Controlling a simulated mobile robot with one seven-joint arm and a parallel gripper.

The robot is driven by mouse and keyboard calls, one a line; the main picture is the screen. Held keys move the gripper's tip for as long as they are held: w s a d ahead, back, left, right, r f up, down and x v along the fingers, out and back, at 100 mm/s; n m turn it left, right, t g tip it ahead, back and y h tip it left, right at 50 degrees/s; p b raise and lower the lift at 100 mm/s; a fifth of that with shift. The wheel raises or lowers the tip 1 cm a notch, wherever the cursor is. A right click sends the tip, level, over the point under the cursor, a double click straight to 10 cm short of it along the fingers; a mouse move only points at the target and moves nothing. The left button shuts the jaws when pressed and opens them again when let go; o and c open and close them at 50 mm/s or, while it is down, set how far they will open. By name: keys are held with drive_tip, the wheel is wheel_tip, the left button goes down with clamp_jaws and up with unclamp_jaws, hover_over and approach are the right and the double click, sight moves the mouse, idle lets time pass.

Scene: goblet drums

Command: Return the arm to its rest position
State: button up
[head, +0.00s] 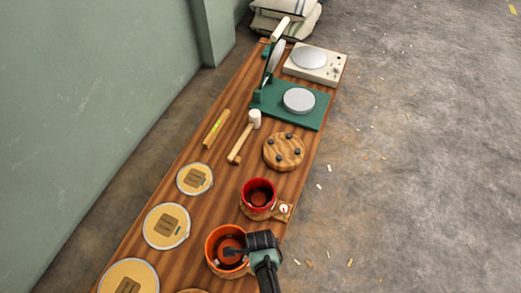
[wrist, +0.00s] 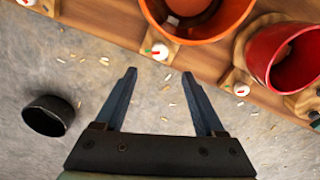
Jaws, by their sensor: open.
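My gripper (wrist: 158,75) is open and empty in the wrist view, its two dark fingers spread with bare floor showing between them. In the head view, my arm comes in from the bottom, and the gripper end (head: 236,252) overlaps the orange drum (head: 212,240), hiding part of its rim and inside. The orange drum also shows at the top of the wrist view (wrist: 197,38), beyond the fingertips and apart from them. A red drum (head: 258,194) stands just behind it on the bench; it shows at the right of the wrist view (wrist: 257,50).
The long wooden bench (head: 225,165) carries round skins (head: 166,226), a mallet (head: 240,143), a studded wooden disc (head: 284,151), a green press (head: 312,118) and a white device (head: 328,72). A green wall (head: 90,100) is left; open floor (head: 420,170) lies right. A black cylinder (wrist: 47,115) shows beside my gripper.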

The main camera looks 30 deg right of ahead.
drive_tip(key=shift+r, duration=0.9)
